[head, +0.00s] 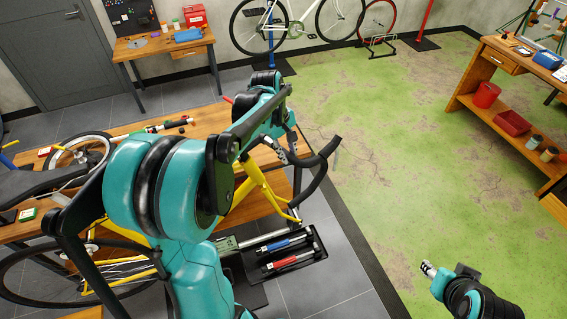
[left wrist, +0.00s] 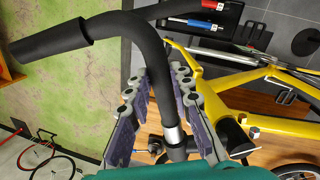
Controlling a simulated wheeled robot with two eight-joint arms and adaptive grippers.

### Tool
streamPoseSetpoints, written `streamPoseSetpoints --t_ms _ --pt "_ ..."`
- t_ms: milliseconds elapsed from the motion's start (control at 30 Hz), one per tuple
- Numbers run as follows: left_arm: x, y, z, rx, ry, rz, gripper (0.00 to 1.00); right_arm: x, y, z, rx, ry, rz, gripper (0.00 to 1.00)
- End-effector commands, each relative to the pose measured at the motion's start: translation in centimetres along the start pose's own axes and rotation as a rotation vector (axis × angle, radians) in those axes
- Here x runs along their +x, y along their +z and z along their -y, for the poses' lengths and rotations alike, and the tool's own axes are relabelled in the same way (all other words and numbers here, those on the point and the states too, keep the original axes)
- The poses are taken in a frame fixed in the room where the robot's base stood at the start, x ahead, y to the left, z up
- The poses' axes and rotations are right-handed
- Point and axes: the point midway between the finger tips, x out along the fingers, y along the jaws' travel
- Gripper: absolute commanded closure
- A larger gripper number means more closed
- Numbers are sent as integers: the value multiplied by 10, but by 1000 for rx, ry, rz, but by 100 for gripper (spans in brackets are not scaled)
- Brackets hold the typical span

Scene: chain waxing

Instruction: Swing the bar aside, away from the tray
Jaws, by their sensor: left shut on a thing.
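The bar is the black drop handlebar (head: 326,160) of the yellow bicycle (head: 262,185). In the head view it curves out past the right end of the wooden bench. My left gripper (head: 278,150) is at the handlebar, partly hidden by my arm. In the left wrist view my left gripper (left wrist: 160,76) has its fingers on both sides of the black handlebar (left wrist: 120,22), shut on it. The black tray (head: 284,252) lies low below the handlebar; it also shows in the left wrist view (left wrist: 232,13). My right gripper (head: 430,270) is at lower right, away from the bicycle; its finger opening is unclear.
A blue-handled tool (head: 285,242) and a red-handled tool (head: 291,260) lie in the tray. The wooden bench (head: 205,125) stands behind the bicycle. A wooden shelf table (head: 510,75) stands at far right. The green floor (head: 400,160) between is open.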

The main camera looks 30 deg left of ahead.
Motion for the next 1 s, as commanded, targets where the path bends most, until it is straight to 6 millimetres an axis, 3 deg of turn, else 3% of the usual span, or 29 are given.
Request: streamPoseSetpoints --t_ms 267,300,367,400,767,1000 --pt "-1 -1 -2 -10 1 -1 100 0 0 0 0 0 0 60" --pt "-1 -1 -2 -10 1 -1 76 0 0 0 0 0 0 60" --pt "-1 -1 -2 -9 1 -1 60 0 0 0 0 0 0 60" --pt "0 -1 -1 -9 1 -1 58 0 0 0 0 0 0 60" --pt "-6 -1 -1 -9 1 0 58 0 0 0 0 0 0 60" --pt "-49 -1 -1 -9 1 0 58 0 0 0 0 0 0 60"
